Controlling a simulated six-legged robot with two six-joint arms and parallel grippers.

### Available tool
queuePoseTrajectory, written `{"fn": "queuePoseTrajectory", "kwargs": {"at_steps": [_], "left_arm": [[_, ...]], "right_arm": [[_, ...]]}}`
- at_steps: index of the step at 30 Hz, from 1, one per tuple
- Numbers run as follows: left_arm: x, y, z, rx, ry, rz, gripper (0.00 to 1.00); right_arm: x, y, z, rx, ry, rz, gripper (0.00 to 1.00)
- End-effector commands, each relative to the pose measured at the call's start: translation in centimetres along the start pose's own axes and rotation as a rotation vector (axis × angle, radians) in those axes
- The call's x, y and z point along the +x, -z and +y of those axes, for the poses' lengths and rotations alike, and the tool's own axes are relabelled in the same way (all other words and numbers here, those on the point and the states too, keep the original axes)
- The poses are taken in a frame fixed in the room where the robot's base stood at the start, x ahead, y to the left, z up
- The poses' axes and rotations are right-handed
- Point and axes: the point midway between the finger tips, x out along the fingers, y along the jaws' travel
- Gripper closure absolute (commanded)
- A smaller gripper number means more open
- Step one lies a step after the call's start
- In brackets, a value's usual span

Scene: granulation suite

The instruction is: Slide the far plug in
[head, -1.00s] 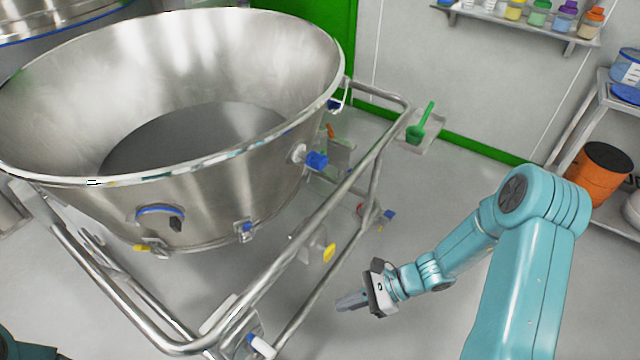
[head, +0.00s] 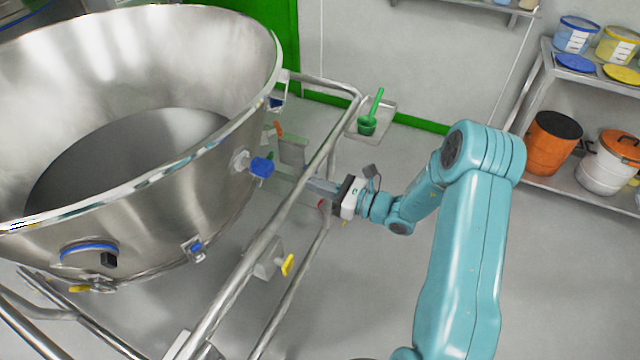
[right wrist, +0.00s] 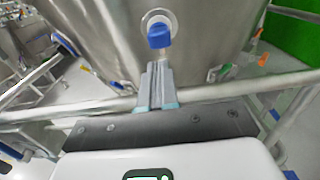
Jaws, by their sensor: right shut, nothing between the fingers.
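A blue plug (head: 262,167) sticks out of a round metal fitting (head: 240,161) on the outer wall of the big steel bowl (head: 160,205). In the right wrist view the plug (right wrist: 159,37) is just ahead of the fingertips, with its fitting (right wrist: 158,20) behind it. My right gripper (head: 285,176) is shut and empty. Its fingers reach over the frame rail and point at the plug's outer end. Whether the fingertips touch the plug I cannot tell; a small gap seems to show in the wrist view (right wrist: 158,66). My left gripper is not in view.
The bowl stands in a tubular steel frame (head: 262,243), whose rail lies close to my right gripper. A yellow-handled valve (head: 287,265) sits lower on the frame. A shelf with tubs stands right. The floor between is clear.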

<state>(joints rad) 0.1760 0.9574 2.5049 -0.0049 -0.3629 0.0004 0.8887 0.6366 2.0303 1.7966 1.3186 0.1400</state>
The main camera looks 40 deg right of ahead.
Motion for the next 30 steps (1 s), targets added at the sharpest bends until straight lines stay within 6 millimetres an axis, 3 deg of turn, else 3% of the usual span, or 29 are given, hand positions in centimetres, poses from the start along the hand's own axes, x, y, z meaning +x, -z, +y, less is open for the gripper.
{"fn": "queuePoseTrajectory", "kwargs": {"at_steps": [6,12,18,30], "left_arm": [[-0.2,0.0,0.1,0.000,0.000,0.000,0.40],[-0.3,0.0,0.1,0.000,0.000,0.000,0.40],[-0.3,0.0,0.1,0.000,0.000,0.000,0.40],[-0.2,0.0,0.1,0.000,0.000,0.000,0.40]], "right_arm": [[5.0,0.0,0.2,-0.001,-0.007,-0.001,1.00],[8.4,0.0,0.2,0.000,-0.007,0.001,1.00],[9.8,0.0,0.1,0.000,-0.006,0.002,1.00],[10.2,0.1,-0.1,-0.001,-0.006,0.002,1.00]]}}
